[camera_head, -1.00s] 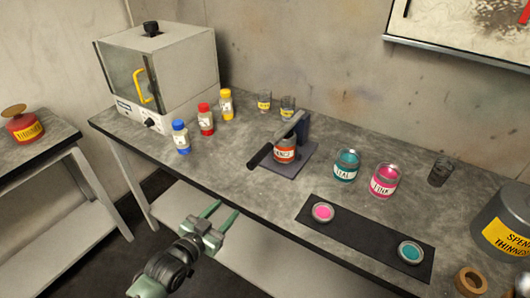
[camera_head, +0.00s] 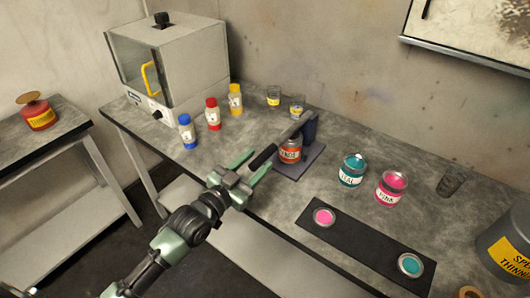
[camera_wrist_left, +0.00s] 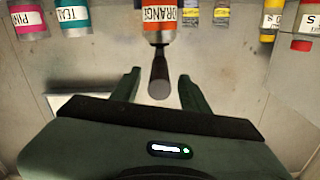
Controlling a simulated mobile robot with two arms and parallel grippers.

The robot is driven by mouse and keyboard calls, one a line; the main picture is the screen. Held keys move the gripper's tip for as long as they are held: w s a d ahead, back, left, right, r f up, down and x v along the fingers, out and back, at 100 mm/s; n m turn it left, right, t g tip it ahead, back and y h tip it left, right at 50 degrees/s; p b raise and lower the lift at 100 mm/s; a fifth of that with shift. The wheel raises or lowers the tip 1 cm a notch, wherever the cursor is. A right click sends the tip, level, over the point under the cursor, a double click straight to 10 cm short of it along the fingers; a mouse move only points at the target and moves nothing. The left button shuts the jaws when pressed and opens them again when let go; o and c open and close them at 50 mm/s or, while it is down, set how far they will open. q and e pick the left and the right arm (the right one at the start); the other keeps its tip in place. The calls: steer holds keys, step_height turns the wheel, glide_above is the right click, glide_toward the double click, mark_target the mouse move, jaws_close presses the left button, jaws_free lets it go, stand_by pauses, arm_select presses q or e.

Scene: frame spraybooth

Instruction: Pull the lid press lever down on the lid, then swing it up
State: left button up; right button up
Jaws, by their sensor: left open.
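The lid press lever (camera_head: 264,155) is a dark handle on an arm that slopes down toward me over the orange can (camera_head: 290,151). The can stands on the press base (camera_head: 307,163), in front of the dark upright. My left gripper (camera_head: 252,165) is open, its green fingers pointing at the handle's end from the front left. In the left wrist view the rounded handle end (camera_wrist_left: 159,88) shows between and just beyond the two open fingertips, with the orange can (camera_wrist_left: 157,22) behind it. I see no contact. My right gripper is not in view.
Blue, red and yellow bottles (camera_head: 213,114) stand left of the press. Teal (camera_head: 352,170) and pink (camera_head: 391,187) cans stand to its right. A black mat (camera_head: 352,247) with two lids lies at the front edge. The booth (camera_head: 170,68) stands at the back left.

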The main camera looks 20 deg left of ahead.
mark_target(274, 146)
arm_select(q)
steer(key=shift+x, duration=1.9)
jaws_close()
steer(key=shift+p, duration=0.3)
